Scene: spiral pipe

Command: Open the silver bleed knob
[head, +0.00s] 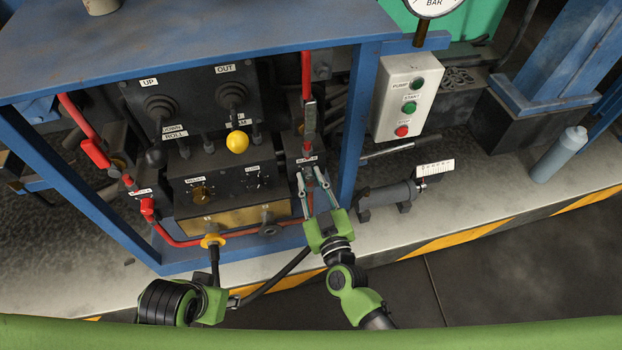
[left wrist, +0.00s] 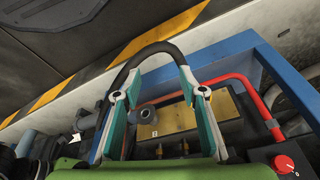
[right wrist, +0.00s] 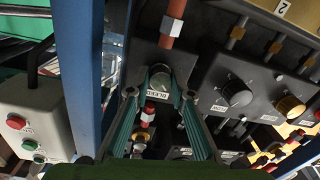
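The silver bleed knob (right wrist: 160,78) is round and sits on a dark panel above a BLEED label in the right wrist view. My right gripper (right wrist: 160,88) has its two teal fingers on either side of the knob, part-way apart; I cannot tell whether they touch it. In the head view, my right gripper (head: 310,173) reaches up to the panel and the knob is largely hidden. My left gripper (left wrist: 157,88) has its fingers wide apart in the left wrist view, with a black hose (left wrist: 160,46) arching beyond them. Its fingers are hard to make out in the head view.
A blue frame post (head: 358,120) stands right of the knob, with a grey button box (head: 411,85) beyond. Red pipes (head: 306,75) run above the knob. A yellow ball lever (head: 237,142) and a gold-knob panel (head: 203,193) are to its left. A grey cylinder (head: 387,195) lies at right.

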